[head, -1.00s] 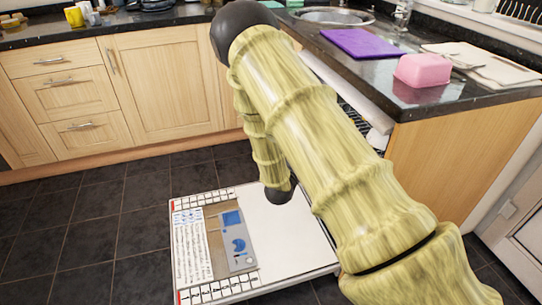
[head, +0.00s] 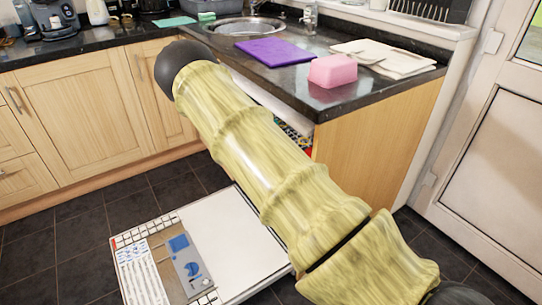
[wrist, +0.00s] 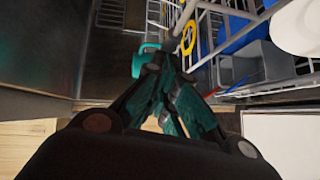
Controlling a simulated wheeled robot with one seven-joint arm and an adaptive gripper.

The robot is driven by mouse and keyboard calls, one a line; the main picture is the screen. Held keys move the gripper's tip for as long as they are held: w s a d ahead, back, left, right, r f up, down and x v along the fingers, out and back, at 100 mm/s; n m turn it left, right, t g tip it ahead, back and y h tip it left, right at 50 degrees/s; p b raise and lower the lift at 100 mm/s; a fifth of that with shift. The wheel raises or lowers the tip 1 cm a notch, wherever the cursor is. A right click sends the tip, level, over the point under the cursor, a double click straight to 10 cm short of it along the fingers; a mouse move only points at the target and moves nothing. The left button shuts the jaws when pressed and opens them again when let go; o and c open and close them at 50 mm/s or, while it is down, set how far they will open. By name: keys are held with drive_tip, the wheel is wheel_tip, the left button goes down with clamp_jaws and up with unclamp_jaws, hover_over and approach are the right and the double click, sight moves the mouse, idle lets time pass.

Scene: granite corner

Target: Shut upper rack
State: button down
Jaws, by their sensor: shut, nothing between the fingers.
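The dishwasher stands under the counter, its open white door (head: 235,235) lying flat with a grey-and-blue dispenser on it. My arm covers most of the opening in the head view; a strip of rack and coloured contents (head: 291,132) shows beside it. In the wrist view, wire rack bars (wrist: 262,22) run along the upper right, with a yellow ring (wrist: 188,38) and a grey basket (wrist: 240,65) among them. My gripper (wrist: 162,62) is shut and empty, close to the wires; I cannot tell whether it touches them. A teal piece lies just beyond the fingertips. The gripper is hidden in the head view.
The black counter (head: 300,95) holds a purple board (head: 272,52), a pink box (head: 333,70) and a sink (head: 240,28). Wood cabinets (head: 80,110) stand at left, a white room door (head: 485,150) at right. Dark floor tiles left of the dishwasher door are clear.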

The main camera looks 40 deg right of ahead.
drive_tip(key=shift+d+r, duration=0.2)
drive_tip(key=shift+d, duration=0.15)
drive_tip(key=s+a+r+p, duration=0.1)
drive_tip(key=s+a+p, duration=0.1)
drive_tip(key=s+a, duration=0.4)
drive_tip(key=a, duration=0.5)
drive_tip(key=shift+s+a+r, duration=0.25)
drive_tip(key=shift+a+r, duration=0.15)
